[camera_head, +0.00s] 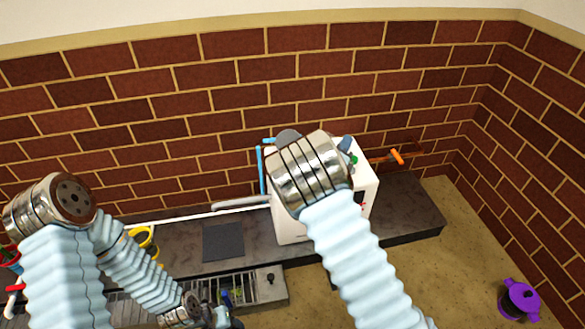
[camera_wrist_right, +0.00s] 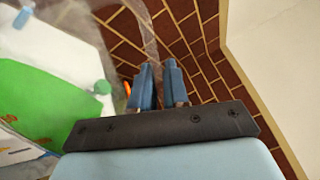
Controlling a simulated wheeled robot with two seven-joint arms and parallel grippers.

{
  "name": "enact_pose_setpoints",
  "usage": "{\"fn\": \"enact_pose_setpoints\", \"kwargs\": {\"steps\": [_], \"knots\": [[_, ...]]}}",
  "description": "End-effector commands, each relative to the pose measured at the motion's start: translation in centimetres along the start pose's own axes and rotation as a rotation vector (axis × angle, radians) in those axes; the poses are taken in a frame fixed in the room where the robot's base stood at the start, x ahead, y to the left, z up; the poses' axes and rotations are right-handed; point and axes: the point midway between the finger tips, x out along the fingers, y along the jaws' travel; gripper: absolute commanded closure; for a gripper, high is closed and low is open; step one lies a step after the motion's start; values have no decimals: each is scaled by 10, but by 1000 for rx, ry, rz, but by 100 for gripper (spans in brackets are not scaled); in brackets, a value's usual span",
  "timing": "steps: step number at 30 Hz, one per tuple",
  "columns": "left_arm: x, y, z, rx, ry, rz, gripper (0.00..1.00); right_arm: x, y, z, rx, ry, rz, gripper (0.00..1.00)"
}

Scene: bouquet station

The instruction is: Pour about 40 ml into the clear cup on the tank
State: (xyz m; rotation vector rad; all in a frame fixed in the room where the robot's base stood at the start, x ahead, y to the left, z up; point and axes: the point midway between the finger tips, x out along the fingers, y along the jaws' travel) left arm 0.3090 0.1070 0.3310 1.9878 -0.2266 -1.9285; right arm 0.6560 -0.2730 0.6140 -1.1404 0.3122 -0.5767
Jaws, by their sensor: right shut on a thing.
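The white tank (camera_head: 290,226) stands on the dark counter, partly hidden behind my right arm. My right gripper (camera_head: 346,143) is over the tank's top, mostly hidden by its own wrist. In the right wrist view, its two blue fingers (camera_wrist_right: 158,68) are close together, shut on a clear see-through thing (camera_wrist_right: 152,42) whose outline is faint. The tank's green panel (camera_wrist_right: 48,95) and a green knob (camera_wrist_right: 101,87) lie left of the fingers. I cannot make out a clear cup on the tank apart from it. My left gripper (camera_head: 225,317) is low at the bottom edge, cut off.
A dark square plate (camera_head: 223,242) and a slotted metal tray (camera_head: 264,287) lie left of the tank. A yellow item (camera_head: 143,240) is further left. An orange-handled item (camera_head: 397,157) is right of the tank. A purple mug (camera_head: 520,300) stands on the tan surface. A brick wall is behind.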

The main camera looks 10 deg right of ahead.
Motion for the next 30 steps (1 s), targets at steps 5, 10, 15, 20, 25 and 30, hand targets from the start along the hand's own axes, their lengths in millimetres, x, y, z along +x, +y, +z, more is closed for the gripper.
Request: {"fn": "enact_pose_setpoints", "kwargs": {"steps": [5,10,15,20,25,30], "knots": [[0,0,0,0,0,0,58,0,-1,1,-1,-1,-2,100],[0,0,0,0,0,0,58,0,-1,1,-5,-1,-2,100],[35,-14,0,-2,3,-2,58,-4,24,-38,231,22,4,100],[50,-32,-6,-19,19,-19,58,-6,36,-57,483,31,4,100],[54,-36,-8,-20,24,-21,58,-6,39,-62,567,36,4,100],[63,-43,-10,-25,29,-26,58,-6,46,-70,630,41,3,100]]}}
